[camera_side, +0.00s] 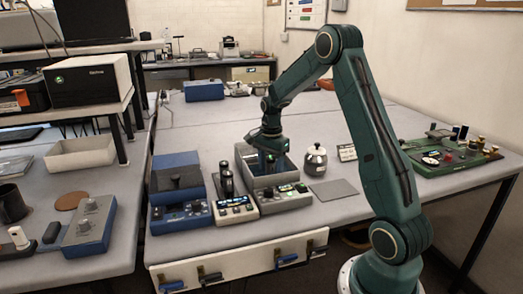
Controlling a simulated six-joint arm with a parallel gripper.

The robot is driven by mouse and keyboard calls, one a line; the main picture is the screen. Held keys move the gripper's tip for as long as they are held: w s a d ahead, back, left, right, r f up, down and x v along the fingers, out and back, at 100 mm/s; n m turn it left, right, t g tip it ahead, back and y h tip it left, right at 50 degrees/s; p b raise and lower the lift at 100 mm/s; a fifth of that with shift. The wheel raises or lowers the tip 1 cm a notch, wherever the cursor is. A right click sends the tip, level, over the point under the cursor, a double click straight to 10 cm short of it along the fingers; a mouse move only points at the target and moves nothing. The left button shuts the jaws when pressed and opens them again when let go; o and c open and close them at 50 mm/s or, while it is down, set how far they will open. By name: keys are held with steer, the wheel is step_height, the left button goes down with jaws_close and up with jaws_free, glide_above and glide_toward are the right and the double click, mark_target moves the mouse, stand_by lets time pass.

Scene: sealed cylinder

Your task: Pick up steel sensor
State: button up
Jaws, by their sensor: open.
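A small round steel vessel with a dark knob on top (315,160) stands upright on the table; it is the only steel piece I can make out that may be the steel sensor. My gripper (270,168) points down over the open recess of a grey instrument box (292,196), to the left of the steel vessel and apart from it. My gripper is open. Its fingertips are small and partly lost against the recess, so I cannot tell what lies between or below them.
A blue instrument (181,208) and a box with black cylinders (234,204) stand left of the grey box. A grey mat (334,189) and a small white card (347,152) lie near the vessel. A green board with parts (450,152) is at right.

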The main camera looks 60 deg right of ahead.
steer(key=shift+f, duration=0.4)
steer(key=c, duration=1.1)
steer(key=shift+c, duration=0.2)
steer(key=shift+r, duration=0.15)
step_height(320, 180, up, 20)
stand_by(0.5)
